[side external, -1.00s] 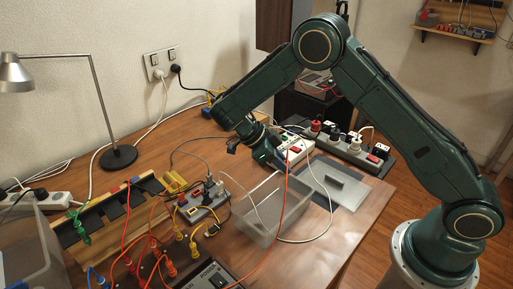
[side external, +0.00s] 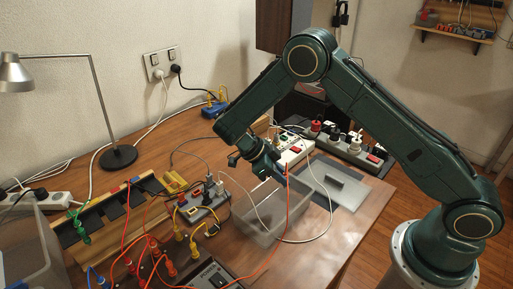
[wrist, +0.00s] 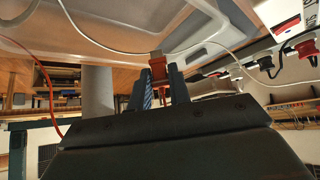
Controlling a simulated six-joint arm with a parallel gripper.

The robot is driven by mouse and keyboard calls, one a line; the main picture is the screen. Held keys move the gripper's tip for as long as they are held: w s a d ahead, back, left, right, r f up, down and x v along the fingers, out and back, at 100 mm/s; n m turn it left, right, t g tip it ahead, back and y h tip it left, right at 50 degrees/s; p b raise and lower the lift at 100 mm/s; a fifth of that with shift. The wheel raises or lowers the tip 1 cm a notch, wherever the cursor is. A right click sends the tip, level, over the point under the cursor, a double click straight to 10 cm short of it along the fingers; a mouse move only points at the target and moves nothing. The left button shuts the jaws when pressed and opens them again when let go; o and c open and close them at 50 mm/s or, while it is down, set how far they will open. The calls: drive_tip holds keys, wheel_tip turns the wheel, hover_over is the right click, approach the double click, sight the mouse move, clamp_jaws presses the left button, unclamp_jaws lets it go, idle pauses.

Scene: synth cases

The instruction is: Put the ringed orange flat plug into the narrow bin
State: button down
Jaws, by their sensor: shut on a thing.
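My gripper (wrist: 160,86) is shut on an orange-red plug (wrist: 158,69), which sits between the fingertips in the wrist view. A pale tip shows at the plug's far end; whether it has a ring I cannot tell. In the side view my gripper (side external: 280,174) is over the back right part of a translucent grey bin (side external: 254,233), and the plug is too small to make out. An orange cord (side external: 287,205) hangs from near the gripper across the bin.
Power strips (side external: 350,153) stand behind and right of the bin. A grey lid-like panel (side external: 340,184) lies to its right. Coloured plugs and cords crowd the left front, near a slotted wooden rack (side external: 110,205). Another clear bin (side external: 35,250) stands at the left edge. A white cable crosses the bin.

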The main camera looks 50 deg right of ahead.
drive_tip(key=shift+f, duration=0.1)
drive_tip(key=c, duration=1.2)
unclamp_jaws()
drive_tip(key=shift+c, duration=0.2)
drive_tip(key=v, duration=0.7)
drive_tip(key=shift+a, duration=0.15)
drive_tip(key=shift+r, duration=0.25)
